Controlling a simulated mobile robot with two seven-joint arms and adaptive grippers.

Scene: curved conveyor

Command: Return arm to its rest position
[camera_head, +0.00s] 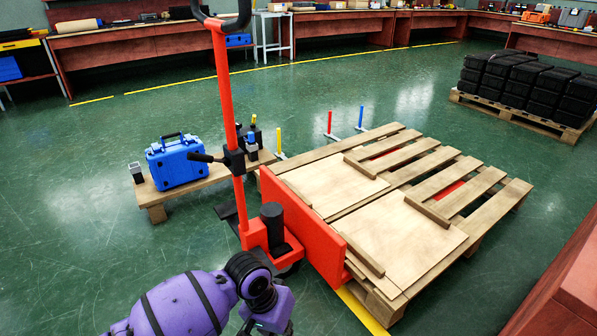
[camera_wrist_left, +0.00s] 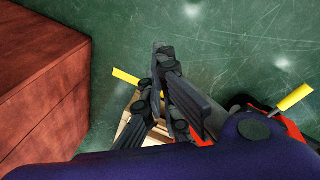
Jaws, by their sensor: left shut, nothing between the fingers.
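My left arm (camera_head: 180,303) is purple with black bands and reaches in from the bottom left of the head view. Its wrist is bent down near the bottom edge, in front of the red pallet jack. My left gripper (camera_head: 272,323) is partly cut off there. In the left wrist view the black gripper (camera_wrist_left: 168,82) is shut and empty, with green floor behind it. My right arm and gripper are in neither view.
The red pallet jack (camera_head: 228,90) stands at a wooden pallet (camera_head: 495,190). A blue case (camera_head: 177,163) sits on a low wooden platform (camera_head: 215,174) to the left. A red-brown cabinet (camera_head: 565,285) is at the lower right and shows in the wrist view (camera_wrist_left: 40,85). Green floor is open around.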

